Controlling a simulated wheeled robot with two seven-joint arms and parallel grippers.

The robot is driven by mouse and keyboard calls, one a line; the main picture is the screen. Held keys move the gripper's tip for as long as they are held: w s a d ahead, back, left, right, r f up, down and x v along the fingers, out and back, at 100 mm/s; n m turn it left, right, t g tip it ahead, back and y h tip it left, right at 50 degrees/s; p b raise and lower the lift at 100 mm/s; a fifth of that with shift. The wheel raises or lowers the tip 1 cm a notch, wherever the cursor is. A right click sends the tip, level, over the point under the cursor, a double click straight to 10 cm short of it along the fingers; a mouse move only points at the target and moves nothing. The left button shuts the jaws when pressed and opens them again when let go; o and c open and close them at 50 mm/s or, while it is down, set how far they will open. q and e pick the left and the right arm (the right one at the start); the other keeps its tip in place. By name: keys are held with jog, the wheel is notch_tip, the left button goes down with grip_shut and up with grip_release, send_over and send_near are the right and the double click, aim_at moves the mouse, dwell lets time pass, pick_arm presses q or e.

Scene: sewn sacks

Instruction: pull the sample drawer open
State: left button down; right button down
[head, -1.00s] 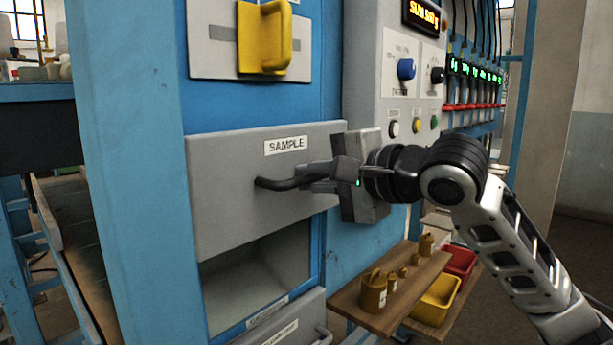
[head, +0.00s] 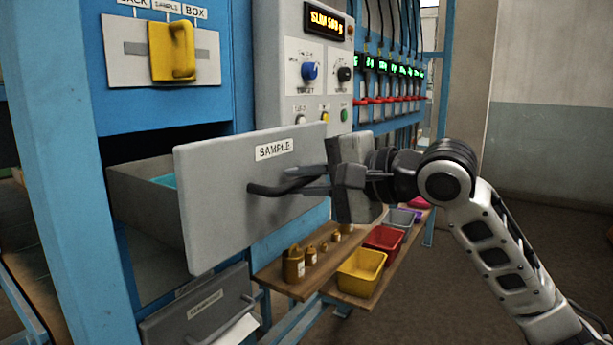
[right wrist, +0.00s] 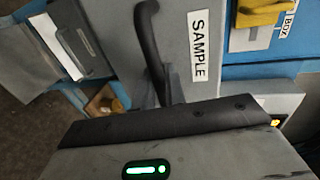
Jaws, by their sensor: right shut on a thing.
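The sample drawer (head: 225,200) is a grey box with a "SAMPLE" label on its front, and it stands well out of the blue cabinet. Some teal material shows inside it. Its black bar handle (head: 268,190) is on the front. My right gripper (head: 300,180) is shut on the handle, its fingers reaching in from the right. The left gripper is not in view.
A yellow handle (head: 172,52) sits above the drawer. A lower drawer (head: 195,315) is below it. A wooden shelf (head: 275,272) holds brass weights, with yellow (head: 360,270) and red (head: 385,240) bins beside it. A control panel (head: 285,75) stands behind. Floor at right is clear.

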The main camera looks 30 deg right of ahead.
dwell(0.3)
jog(key=c, duration=1.6)
grip_release()
jog(key=shift+o, duration=0.2)
jog(key=shift+s, duration=0.1)
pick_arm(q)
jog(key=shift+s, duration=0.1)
pick_arm(e)
jog(key=shift+s+d, duration=0.2)
jog(key=shift+s, duration=0.15)
pick_arm(q)
jog(key=b, duration=0.2)
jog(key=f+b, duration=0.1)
jog(key=b, duration=0.1)
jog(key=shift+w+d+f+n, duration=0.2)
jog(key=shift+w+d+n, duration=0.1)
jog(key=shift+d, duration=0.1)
pick_arm(e)
jog(key=v, duration=1.5)
